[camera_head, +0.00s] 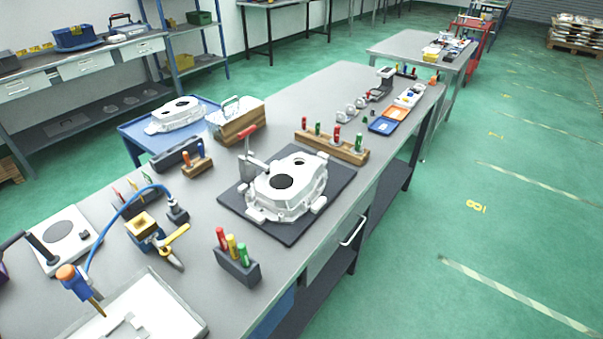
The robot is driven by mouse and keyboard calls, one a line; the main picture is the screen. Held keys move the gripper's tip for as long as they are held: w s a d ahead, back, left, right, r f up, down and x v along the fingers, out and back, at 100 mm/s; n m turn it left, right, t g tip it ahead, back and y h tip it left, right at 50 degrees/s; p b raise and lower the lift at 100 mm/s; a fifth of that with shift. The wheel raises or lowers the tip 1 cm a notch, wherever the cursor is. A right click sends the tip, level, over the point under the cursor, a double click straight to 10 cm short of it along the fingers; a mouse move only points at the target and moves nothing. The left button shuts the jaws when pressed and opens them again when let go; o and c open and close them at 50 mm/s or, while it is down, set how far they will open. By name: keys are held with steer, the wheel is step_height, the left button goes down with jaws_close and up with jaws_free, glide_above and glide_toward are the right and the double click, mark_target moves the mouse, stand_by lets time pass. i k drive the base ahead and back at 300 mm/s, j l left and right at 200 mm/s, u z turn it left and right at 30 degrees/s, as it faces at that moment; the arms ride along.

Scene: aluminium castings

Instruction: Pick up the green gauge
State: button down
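Several green-handled pieces show, and I cannot tell which one is the green gauge. One green handle (242,252) stands upright beside a yellow handle (232,245) and a red handle (221,238) in a dark block (239,271) near the bench's front edge. Two more green handles, one on the left (318,128) and one on the right (358,141), stand with red ones in a long wooden block (333,148) behind the casting. My gripper is not in view.
A white aluminium casting (304,190) sits on a dark mat (318,208) mid-bench. A blue hose (112,219), a yellow-handled tool (174,238) and a white plate (135,310) lie at the left. The bench (205,285) is bare around the dark block. Green floor is open at the right.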

mark_target(357, 149)
steer(key=i+l+u, duration=0.15)
steer(key=i+l, duration=0.15)
steer(key=i, duration=0.2)
steer(key=i+l+u, duration=0.15)
steer(key=i+l, duration=0.2)
steer(key=i, duration=0.2)
